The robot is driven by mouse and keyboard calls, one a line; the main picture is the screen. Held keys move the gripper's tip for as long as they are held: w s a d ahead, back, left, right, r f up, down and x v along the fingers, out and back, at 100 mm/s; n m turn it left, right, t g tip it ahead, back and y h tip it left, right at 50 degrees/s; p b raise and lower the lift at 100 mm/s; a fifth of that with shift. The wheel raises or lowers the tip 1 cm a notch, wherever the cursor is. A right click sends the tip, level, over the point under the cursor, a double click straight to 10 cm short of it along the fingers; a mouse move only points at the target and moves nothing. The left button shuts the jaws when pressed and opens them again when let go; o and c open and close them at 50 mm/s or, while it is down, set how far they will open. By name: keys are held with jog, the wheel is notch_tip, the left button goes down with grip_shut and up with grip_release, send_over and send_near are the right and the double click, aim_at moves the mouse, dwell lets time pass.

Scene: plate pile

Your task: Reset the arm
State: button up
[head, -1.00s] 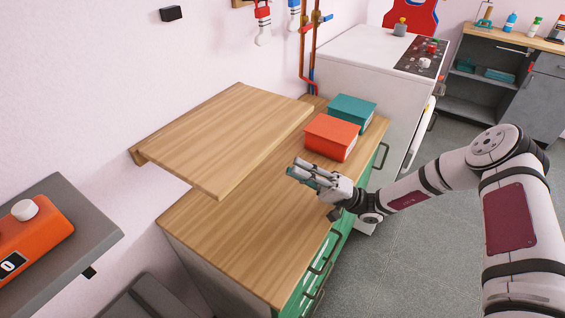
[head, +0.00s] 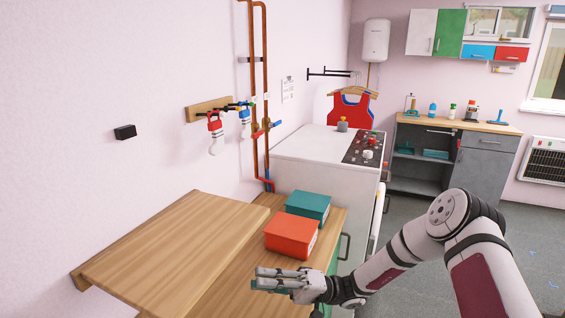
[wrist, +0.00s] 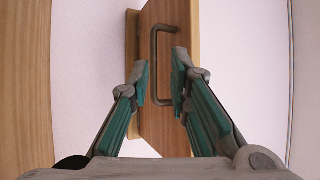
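My gripper (head: 257,277) is at the bottom middle of the head view, beside the wooden counter (head: 238,292) and nearer to me than the orange box. In the wrist view my gripper (wrist: 161,76) has its two teal-padded fingers apart, with nothing held between them. My arm bends from the lower right of the head view, over to the gripper.
An orange box (head: 291,236) and a teal box (head: 308,206) sit on the counter. A raised wooden board (head: 180,243) is at left. A white stove (head: 325,170) stands beyond. A dark handle (wrist: 155,60) shows behind the fingers.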

jog(key=s+d+r+m+t+h, duration=0.5)
jog(key=s+d+r+t+h, duration=0.4)
jog(key=s+d+r+h, duration=1.2)
jog(key=shift+s+d+t+h, duration=0.4)
jog(key=shift+s+d+h, duration=0.1)
jog(key=shift+s+d, duration=0.7)
